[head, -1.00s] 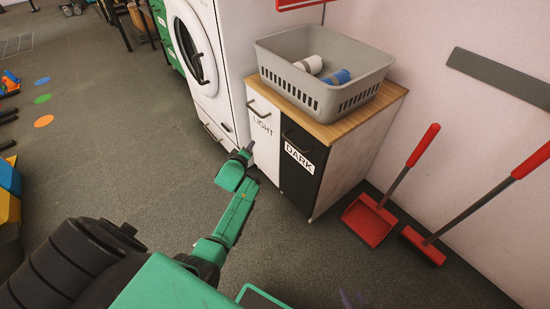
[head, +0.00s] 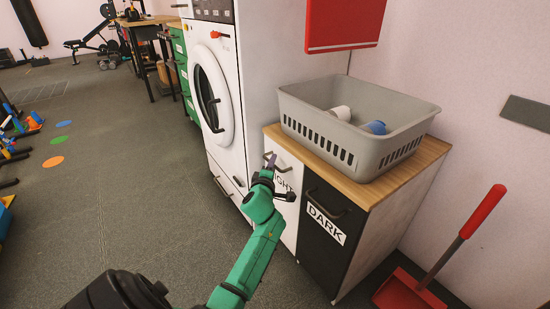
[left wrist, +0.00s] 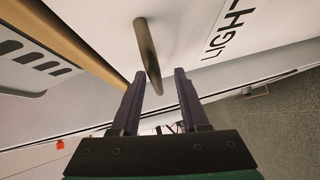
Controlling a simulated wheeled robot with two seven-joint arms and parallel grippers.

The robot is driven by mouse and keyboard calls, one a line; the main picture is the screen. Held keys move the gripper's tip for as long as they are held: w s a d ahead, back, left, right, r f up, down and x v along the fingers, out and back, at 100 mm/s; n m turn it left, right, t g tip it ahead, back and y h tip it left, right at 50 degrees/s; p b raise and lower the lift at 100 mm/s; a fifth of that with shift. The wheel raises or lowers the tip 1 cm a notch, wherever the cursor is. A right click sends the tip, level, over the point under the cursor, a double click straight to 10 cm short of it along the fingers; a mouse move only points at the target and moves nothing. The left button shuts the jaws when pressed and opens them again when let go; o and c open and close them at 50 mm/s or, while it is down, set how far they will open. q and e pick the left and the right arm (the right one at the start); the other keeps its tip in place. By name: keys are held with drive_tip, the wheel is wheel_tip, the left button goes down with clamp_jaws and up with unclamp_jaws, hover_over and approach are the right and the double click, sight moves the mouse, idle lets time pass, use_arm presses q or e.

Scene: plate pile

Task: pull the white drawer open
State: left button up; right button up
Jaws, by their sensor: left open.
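The white drawer (head: 284,207) carries the label LIGHT and is the left front of a wood-topped cabinet. It looks closed. Its dark bar handle (left wrist: 148,55) shows in the left wrist view, with one end between my fingertips or just beyond them; I cannot tell the exact depth. My left gripper (left wrist: 158,77) is open and holds nothing. In the head view my left gripper (head: 269,164) is at the top of the drawer front and hides part of the handle and label. My right gripper is not in view.
A black DARK front (head: 328,228) is right of the white one. A grey basket (head: 335,145) with rolled cloths sits on the wooden top (head: 400,165). A white washer (head: 232,165) stands to the left. A red dustpan (head: 405,293) is at the right. The floor in front is clear.

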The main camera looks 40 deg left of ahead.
use_arm(q)
drive_tip(key=shift+w+a+r, duration=0.1)
drive_tip(key=shift+w, duration=0.15)
drive_tip(key=shift+s, duration=0.1)
drive_tip(key=shift+r, duration=0.1)
drive_tip(key=shift+c, duration=1.3)
clamp_jaws()
